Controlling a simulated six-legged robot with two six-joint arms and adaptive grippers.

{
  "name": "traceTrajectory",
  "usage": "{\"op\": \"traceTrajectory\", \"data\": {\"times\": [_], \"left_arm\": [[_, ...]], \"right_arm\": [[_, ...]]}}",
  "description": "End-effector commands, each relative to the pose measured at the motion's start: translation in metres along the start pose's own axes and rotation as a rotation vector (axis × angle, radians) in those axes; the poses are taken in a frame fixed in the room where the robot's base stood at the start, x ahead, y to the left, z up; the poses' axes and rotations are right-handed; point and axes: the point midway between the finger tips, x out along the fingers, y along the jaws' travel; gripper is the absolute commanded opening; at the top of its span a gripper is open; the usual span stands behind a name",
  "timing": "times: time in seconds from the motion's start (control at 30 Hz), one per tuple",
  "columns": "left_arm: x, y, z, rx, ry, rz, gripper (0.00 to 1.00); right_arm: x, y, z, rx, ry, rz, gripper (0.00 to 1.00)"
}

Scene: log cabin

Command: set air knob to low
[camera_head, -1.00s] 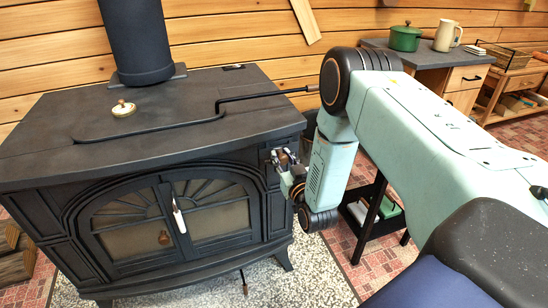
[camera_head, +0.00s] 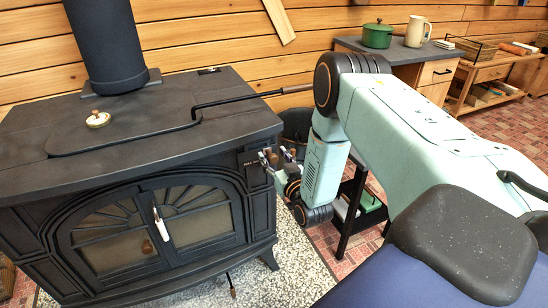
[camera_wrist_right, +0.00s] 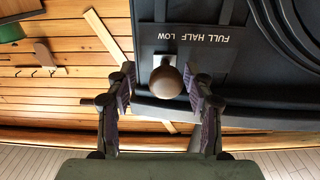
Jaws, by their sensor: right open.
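The air knob (camera_wrist_right: 165,82) is a rounded brown knob at the stove's edge in the right wrist view. It sits by the left end of the words FULL, HALF, LOW on a dark plate (camera_wrist_right: 193,38), which show upside down. My right gripper (camera_wrist_right: 158,88) is open, with one finger on each side of the knob and gaps visible on both sides. In the head view my right gripper (camera_head: 275,158) is at the black stove's (camera_head: 170,170) front right corner, below its top. My left gripper is out of view.
A lever handle (camera_head: 290,90) sticks out past the stove's right side above my gripper. A black stand (camera_head: 350,210) is right of my wrist. A cabinet with a green pot (camera_head: 377,35) and a mug (camera_head: 418,30) stands at the back right.

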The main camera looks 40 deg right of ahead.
Motion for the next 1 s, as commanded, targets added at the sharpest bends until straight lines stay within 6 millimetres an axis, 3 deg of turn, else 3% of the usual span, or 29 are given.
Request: {"op": "traceTrajectory", "data": {"times": [0.3,0.7,1.0], "left_arm": [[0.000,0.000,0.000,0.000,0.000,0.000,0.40],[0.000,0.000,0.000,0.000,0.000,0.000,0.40],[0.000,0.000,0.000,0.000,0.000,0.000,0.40]], "right_arm": [[-0.009,-0.001,0.001,0.000,-0.002,-0.003,0.53],[-0.086,0.000,0.001,0.001,-0.004,0.000,0.53],[-0.118,0.000,0.000,0.000,-0.002,-0.001,0.53]]}}
